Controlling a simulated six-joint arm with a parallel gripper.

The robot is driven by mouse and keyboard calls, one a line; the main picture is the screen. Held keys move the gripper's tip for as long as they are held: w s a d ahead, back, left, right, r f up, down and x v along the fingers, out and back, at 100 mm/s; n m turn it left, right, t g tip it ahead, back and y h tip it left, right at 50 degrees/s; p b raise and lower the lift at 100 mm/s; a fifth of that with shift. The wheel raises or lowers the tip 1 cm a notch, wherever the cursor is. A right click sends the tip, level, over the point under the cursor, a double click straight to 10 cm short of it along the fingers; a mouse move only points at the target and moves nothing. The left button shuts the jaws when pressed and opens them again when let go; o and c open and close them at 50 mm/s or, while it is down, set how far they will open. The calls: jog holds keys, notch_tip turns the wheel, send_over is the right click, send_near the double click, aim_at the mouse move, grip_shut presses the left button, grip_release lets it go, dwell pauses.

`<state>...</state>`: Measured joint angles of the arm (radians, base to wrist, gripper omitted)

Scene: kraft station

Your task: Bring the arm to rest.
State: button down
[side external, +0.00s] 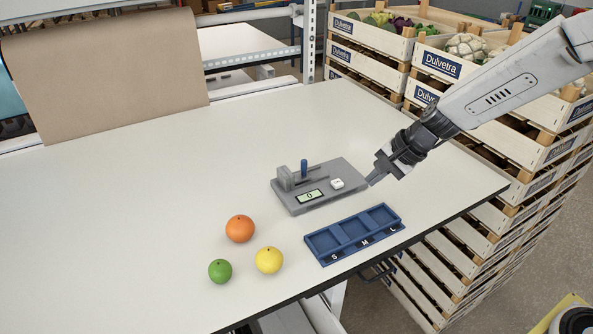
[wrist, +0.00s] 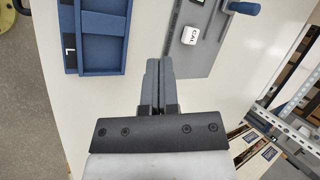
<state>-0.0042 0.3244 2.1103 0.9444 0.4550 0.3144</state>
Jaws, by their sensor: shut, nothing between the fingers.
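My gripper (side external: 374,181) is shut and empty. In the side view it hangs above the table at the right edge of the grey measuring device (side external: 300,206). Whether the fingertips touch the table or the device, I cannot tell.
The blue tray (side external: 318,255) marked S, M and L has empty compartments. An orange (side external: 240,228), a green fruit (side external: 220,271) and a yellow fruit (side external: 269,260) lie left of it. Stacked crates (side external: 440,66) stand beyond the table's right edge. The table's left side (side external: 110,210) is clear.

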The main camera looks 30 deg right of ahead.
jog(key=s+d+f+n+g+h, duration=0.1)
jog(key=s+d+n+h, duration=0.1)
jog(key=s+n, duration=0.4)
jog(key=s+d+f+n+g+h, duration=0.1)
jog(key=s+d+n, duration=0.3)
jog(key=s, duration=0.6)
jog(key=n+h, duration=0.1)
jog(key=n, duration=0.1)
jog(key=shift+d+f+n, duration=0.25)
jog(key=shift+n, duration=0.15)
